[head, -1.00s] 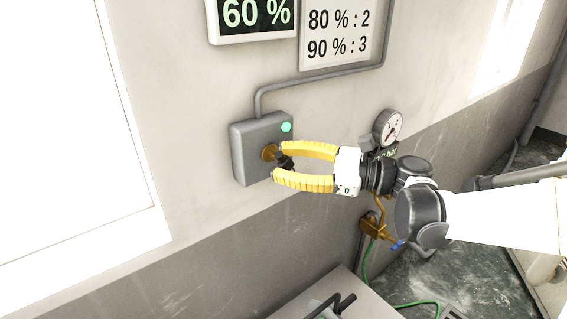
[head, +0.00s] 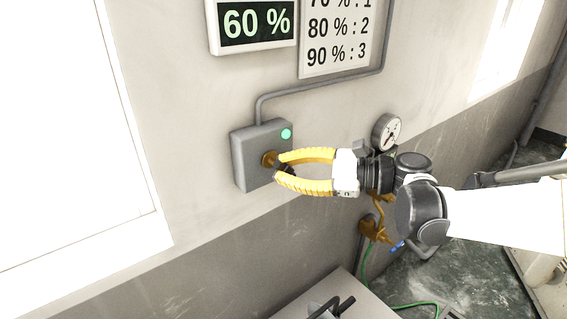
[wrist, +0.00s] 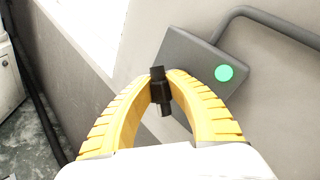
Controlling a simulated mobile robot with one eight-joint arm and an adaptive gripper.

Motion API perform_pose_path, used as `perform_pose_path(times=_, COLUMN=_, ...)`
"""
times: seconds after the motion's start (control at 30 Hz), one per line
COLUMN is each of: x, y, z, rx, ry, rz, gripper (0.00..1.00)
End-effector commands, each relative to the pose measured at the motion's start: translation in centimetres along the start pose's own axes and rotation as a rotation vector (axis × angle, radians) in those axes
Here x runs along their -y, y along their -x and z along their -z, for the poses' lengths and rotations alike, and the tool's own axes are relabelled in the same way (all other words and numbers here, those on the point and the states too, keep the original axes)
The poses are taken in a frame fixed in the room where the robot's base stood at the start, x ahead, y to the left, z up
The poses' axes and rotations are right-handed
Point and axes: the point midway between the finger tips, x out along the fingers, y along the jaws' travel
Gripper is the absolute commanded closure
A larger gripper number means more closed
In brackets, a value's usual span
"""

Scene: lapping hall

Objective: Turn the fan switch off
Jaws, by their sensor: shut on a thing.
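The fan switch is a grey wall box (head: 247,172) with a brass collar (head: 268,159) and a black knob (head: 284,168) on its front. A round green light (head: 286,134) glows on the box's upper right; it also shows in the wrist view (wrist: 224,73). My gripper (head: 281,166) comes from the right with its yellow fingers closed around the black knob. In the wrist view the knob (wrist: 160,92) sits between the two fingertips, which hide part of it. Any markings around the knob cannot be made out.
Above the box hang a "60 %" display (head: 253,23) and a white sign (head: 338,35) reading "80 % : 2" and "90 % : 3". A pressure gauge (head: 386,131) and brass valve (head: 374,231) are on the wall to the right. A grey surface (head: 300,305) stands below.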

Motion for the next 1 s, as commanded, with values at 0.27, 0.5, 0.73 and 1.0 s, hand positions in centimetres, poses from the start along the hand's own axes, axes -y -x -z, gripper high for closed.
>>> perform_pose_path(times=0.27, x=0.09, y=-0.03, z=-0.42, rx=-0.14, ry=0.196, rz=-0.067, gripper=1.0)
perform_pose_path(times=0.5, x=-0.08, y=-0.11, z=-0.29, rx=-0.263, ry=0.375, rz=-0.127, gripper=1.0)
perform_pose_path(times=0.73, x=-0.22, y=-0.16, z=-0.08, rx=-0.367, ry=0.521, rz=-0.176, gripper=1.0)
perform_pose_path(times=1.0, x=-0.35, y=-0.19, z=0.13, rx=-0.446, ry=0.635, rz=-0.214, gripper=1.0)
